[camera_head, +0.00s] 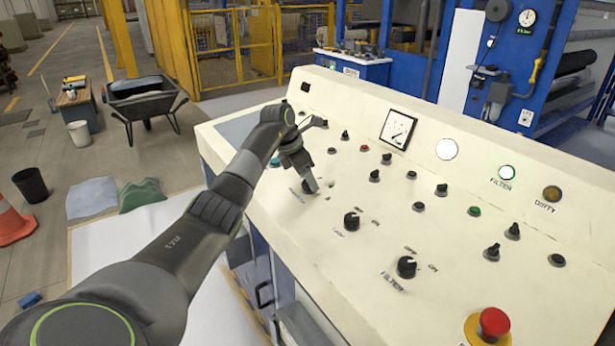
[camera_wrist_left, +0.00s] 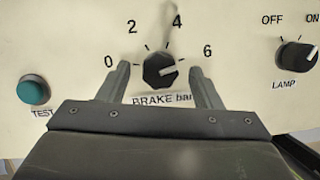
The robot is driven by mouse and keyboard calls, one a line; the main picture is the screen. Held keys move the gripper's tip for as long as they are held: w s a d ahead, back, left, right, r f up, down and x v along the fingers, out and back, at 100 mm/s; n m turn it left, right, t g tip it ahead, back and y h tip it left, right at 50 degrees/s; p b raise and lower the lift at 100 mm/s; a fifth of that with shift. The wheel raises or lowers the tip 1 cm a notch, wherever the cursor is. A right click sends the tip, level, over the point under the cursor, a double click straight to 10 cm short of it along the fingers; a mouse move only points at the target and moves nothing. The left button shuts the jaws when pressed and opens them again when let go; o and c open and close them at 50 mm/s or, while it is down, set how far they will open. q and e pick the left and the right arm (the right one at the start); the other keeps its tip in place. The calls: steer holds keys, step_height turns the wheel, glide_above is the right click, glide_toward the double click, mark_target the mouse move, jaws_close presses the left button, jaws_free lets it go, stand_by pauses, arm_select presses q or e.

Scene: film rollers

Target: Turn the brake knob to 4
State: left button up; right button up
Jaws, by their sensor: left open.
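The black brake knob (camera_wrist_left: 160,70) shows in the left wrist view on the cream panel, above the label "BRAKE bar". Its printed scale runs 0, 2, 4, 6 from left to right over the top. The knob's white mark points right, toward the 6 side. My left gripper (camera_wrist_left: 160,78) is open, with one finger on each side of the knob and gaps visible between fingers and knob. In the head view, my left gripper (camera_head: 312,180) reaches down to the panel's left part and largely hides the knob there. My right gripper is not in view.
A teal TEST button (camera_wrist_left: 33,90) is left of the knob and a black LAMP knob (camera_wrist_left: 296,54) is right. The sloped console (camera_head: 330,260) carries several other knobs, a dial gauge (camera_head: 398,129) and a red emergency button (camera_head: 493,322).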

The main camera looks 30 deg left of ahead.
arm_select(q)
steer(key=shift+w+d+f, duration=0.1)
steer(key=shift+f, duration=0.3)
steer(key=c, duration=1)
steer(key=shift+n, duration=0.3)
steer(key=shift+r+n+y+p, duration=0.1)
steer(key=shift+n+y+p, duration=0.2)
steer(key=shift+n+p, duration=0.5)
steer(key=n, duration=0.2)
steer(key=shift+d+n+t+y+p, duration=0.1)
steer(key=shift+n+t+y+p, duration=0.2)
steer(key=shift+n+p, duration=0.1)
steer(key=n+y+p, duration=0.1)
steer(key=n, duration=0.3)
steer(key=shift+n, duration=0.4)
steer(key=shift+y, duration=0.3)
